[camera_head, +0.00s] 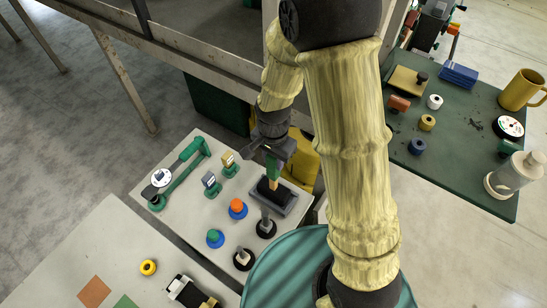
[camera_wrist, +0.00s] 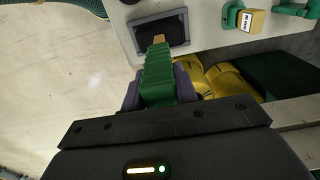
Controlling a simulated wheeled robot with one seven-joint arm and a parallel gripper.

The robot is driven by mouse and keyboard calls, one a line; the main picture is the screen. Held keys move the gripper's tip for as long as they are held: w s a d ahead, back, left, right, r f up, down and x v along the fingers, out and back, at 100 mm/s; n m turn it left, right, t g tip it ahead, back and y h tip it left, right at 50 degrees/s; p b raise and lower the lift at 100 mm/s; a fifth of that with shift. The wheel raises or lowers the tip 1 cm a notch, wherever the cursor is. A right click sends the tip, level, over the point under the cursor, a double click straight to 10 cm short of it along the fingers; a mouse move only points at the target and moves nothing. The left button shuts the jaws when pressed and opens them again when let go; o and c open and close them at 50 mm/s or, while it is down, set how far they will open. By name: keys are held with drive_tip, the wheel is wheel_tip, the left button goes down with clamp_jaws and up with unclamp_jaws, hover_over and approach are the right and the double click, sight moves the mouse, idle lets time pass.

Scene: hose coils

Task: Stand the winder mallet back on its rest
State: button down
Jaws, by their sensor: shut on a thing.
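My gripper (camera_head: 270,152) is shut on the winder mallet's green handle (camera_wrist: 158,75), which lies between the fingers in the wrist view. A short tan part (camera_head: 273,184) shows beyond the green, pointing down in the head view. Its tip overlaps a dark, grey-rimmed tray (camera_head: 289,207), seemingly the rest, which also shows in the wrist view (camera_wrist: 140,42). A black block shape shows at the tan part's lower end in the head view. I cannot tell whether it is the mallet's head or part of the tray, nor whether they touch.
On the pale panel (camera_head: 187,190), orange (camera_head: 237,206) and green (camera_head: 214,236) knobs, black-based posts (camera_head: 266,225) and small green-based signs (camera_head: 209,181) stand left of and below the tray.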

drive_tip(key=shift+f, duration=0.3)
idle(0.6)
drive_tip(key=c, duration=1)
unclamp_jaws()
drive_tip(key=shift+r+p, duration=3.1)
drive_tip(key=shift+r, duration=0.9)
